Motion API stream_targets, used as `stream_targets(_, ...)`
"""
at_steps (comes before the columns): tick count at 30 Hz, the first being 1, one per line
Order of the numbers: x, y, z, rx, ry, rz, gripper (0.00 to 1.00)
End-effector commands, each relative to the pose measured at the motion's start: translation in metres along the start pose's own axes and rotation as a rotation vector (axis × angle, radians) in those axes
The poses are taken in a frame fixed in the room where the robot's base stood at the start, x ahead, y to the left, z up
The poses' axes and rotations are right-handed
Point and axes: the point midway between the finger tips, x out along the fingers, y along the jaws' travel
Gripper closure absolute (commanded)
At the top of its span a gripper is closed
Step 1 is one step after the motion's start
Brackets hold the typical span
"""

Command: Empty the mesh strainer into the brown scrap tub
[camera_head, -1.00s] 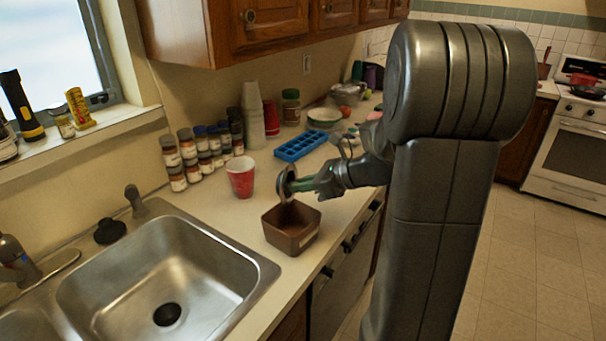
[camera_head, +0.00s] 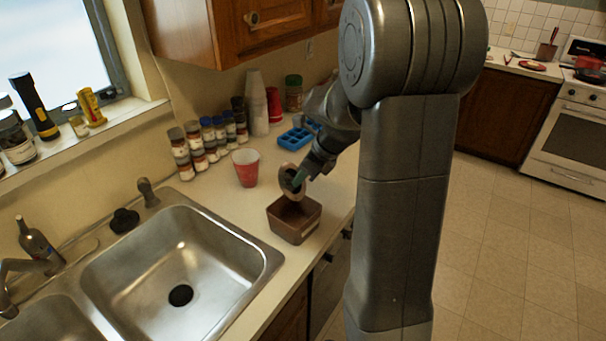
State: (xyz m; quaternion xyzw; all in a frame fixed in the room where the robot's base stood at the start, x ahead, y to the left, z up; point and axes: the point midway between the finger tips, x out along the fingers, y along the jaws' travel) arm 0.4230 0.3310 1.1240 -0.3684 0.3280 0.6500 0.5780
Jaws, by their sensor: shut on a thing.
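The brown scrap tub (camera_head: 295,222) stands on the counter to the right of the sink, near the counter's front edge. My gripper (camera_head: 306,172) is shut on the green handle of the mesh strainer (camera_head: 287,178). The strainer is tipped on its side, its round rim steeply tilted, over the back part of the tub. Whether anything is left in the strainer cannot be told at this size. The inside of the tub shows dark brown, and its contents cannot be made out.
A red cup (camera_head: 246,168) stands just left of the strainer. Several spice jars (camera_head: 200,145) line the wall behind it. A blue ice tray (camera_head: 296,138) lies behind my arm. The steel sink (camera_head: 262,262) is at the left. Bare counter lies between cup and sink.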

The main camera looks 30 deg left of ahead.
Motion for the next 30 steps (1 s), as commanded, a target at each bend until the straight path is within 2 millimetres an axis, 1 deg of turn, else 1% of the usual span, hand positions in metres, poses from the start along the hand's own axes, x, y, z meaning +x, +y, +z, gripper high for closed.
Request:
stream_targets(1,0.000,0.001,0.003,-0.006,0.031,-0.001,1.00)
stream_targets(11,0.001,0.001,0.012,-0.006,0.295,0.001,1.00)
stream_targets(18,0.002,0.000,0.021,-0.006,0.554,-0.002,1.00)
stream_targets(24,-0.013,0.000,0.036,-0.003,0.736,-0.003,1.00)
stream_targets(30,-0.022,0.000,0.046,0.000,0.871,-0.001,1.00)
